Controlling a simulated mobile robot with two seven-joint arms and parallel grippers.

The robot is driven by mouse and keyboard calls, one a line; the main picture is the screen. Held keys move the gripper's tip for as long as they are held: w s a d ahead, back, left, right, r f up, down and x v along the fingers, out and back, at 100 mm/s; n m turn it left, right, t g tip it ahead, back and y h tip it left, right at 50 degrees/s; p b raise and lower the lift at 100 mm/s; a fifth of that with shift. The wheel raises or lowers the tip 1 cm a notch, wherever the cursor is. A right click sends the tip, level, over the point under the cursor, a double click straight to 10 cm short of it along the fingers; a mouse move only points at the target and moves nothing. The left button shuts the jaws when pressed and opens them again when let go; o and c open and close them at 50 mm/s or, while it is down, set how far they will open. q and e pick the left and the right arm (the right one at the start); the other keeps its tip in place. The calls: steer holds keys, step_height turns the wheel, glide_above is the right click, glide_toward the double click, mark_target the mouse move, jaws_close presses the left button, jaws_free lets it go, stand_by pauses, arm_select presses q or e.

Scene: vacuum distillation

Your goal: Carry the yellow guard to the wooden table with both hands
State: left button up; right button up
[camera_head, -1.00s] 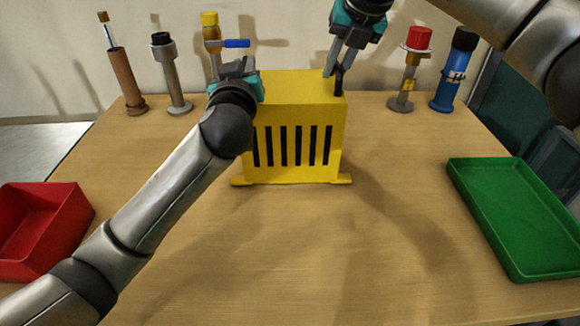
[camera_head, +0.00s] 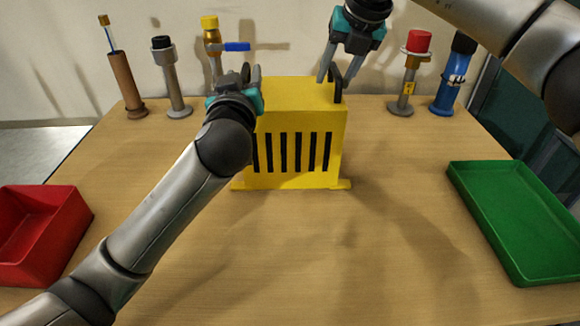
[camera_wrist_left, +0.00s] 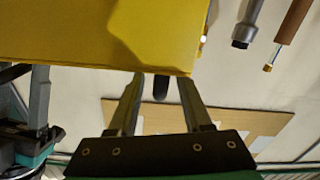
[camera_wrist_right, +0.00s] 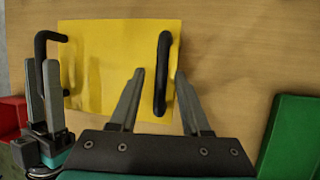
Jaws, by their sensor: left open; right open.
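The yellow guard (camera_head: 288,175) stands upright on the wooden table, its slotted side facing me. It has a black handle at each end of its top. My left gripper (camera_head: 252,74) is open at the left handle (camera_wrist_left: 160,88), which shows between its fingers in the left wrist view. My right gripper (camera_head: 329,74) is open at the right handle (camera_wrist_right: 163,75), which lies between its spread fingers in the right wrist view. Neither gripper is closed on a handle. My left forearm hides part of the guard's left edge.
The wooden table (camera_head: 300,250) is clear in front of the guard. A red bin (camera_head: 45,235) is at left and a green tray (camera_head: 520,225) at right. Several upright stands line the back, including a brown cylinder (camera_head: 126,85) and a blue cylinder (camera_head: 452,85).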

steer(key=shift+r, duration=0.1)
arm_select(q)
steer(key=s, duration=1)
steer(key=shift+d, duration=0.35)
arm_select(e)
steer(key=v, duration=1.2)
